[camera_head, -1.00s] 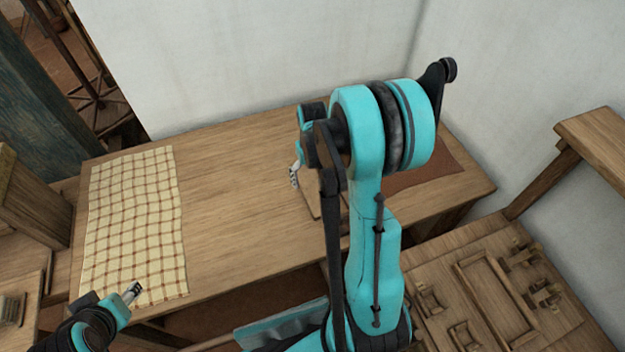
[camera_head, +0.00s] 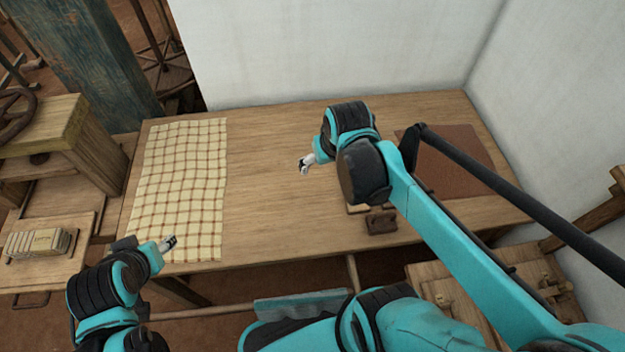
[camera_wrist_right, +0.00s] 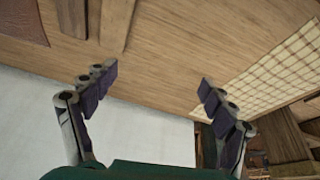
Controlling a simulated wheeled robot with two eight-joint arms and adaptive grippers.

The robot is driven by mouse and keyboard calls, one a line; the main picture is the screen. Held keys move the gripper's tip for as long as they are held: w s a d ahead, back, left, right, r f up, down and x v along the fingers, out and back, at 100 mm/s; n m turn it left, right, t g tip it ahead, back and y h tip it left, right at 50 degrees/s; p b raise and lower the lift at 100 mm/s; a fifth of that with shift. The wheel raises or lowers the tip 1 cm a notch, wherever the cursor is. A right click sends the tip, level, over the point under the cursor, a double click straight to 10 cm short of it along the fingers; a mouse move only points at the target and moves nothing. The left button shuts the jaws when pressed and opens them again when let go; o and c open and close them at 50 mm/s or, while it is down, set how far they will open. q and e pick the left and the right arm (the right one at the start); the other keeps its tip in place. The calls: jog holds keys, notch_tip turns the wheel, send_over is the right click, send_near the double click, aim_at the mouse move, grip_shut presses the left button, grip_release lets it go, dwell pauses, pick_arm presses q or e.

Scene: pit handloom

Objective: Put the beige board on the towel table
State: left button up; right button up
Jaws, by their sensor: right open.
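The towel table (camera_head: 270,215) is a wooden table with a checked cream towel (camera_head: 185,185) on its left part. A narrow beige board (camera_head: 355,208) shows partly behind my right arm near the table's front edge. In the right wrist view the board (camera_wrist_right: 116,25) appears to lie flat on the tabletop, beside a dark brown block (camera_wrist_right: 72,14). My right gripper (camera_head: 306,164) is open and empty above the middle of the table, left of the board. Its spread fingers (camera_wrist_right: 155,88) are apart from the board. My left gripper (camera_head: 168,243) is over the towel's front edge; its jaw opening is unclear.
A brown mat (camera_head: 455,160) lies on the table's right part. The dark brown block (camera_head: 381,222) is by the front edge. A small side table (camera_head: 35,272) with a beige bundle stands at left. White walls close the back and right. The table between towel and right gripper is clear.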

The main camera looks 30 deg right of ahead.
jog(key=s+a+r+n+t, duration=0.1)
jog(key=s+a+t, duration=0.2)
jog(key=a, duration=0.3)
jog(key=shift+s+a+y, duration=0.2)
jog(key=shift+s+y, duration=0.2)
jog(key=shift+s, duration=0.3)
jog(key=shift+r, duration=0.2)
